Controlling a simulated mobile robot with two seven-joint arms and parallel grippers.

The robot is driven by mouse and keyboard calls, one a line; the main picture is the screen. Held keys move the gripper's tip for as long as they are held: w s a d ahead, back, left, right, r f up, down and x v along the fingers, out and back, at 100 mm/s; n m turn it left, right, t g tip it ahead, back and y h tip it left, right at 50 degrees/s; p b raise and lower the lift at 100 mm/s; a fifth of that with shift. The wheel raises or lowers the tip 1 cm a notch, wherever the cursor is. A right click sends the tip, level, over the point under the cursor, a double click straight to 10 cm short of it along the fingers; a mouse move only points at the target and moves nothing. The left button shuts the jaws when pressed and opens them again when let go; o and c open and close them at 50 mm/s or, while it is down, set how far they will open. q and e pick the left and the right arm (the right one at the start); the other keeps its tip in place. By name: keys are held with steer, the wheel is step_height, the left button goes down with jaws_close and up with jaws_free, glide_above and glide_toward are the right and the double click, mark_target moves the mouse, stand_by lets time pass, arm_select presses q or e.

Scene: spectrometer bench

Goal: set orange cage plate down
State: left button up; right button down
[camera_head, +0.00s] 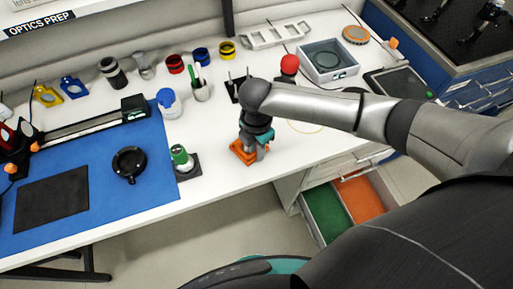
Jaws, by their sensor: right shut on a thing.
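The orange cage plate (241,153) is at the white bench near its front edge, below my right gripper (258,143). My right arm comes in from the right and its wrist points down over the plate. The gripper is shut on the orange cage plate, and its fingers hide part of it. The plate looks to be at or just above the bench top; I cannot tell if it touches. My left gripper is not in view.
A green-capped item on a dark base (182,160) stands just left of the plate. A blue mat (95,205) with a black ring (129,163) lies further left. Cups and a grey tray (328,62) stand behind. An open drawer (328,212) juts out below the front edge.

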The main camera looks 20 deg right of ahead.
steer(key=shift+f, duration=0.15)
steer(key=c, duration=0.8)
jaws_free()
steer(key=shift+o, duration=0.2)
step_height(320, 180, up, 12)
steer(key=p, duration=0.1)
steer(key=shift+p, duration=0.3)
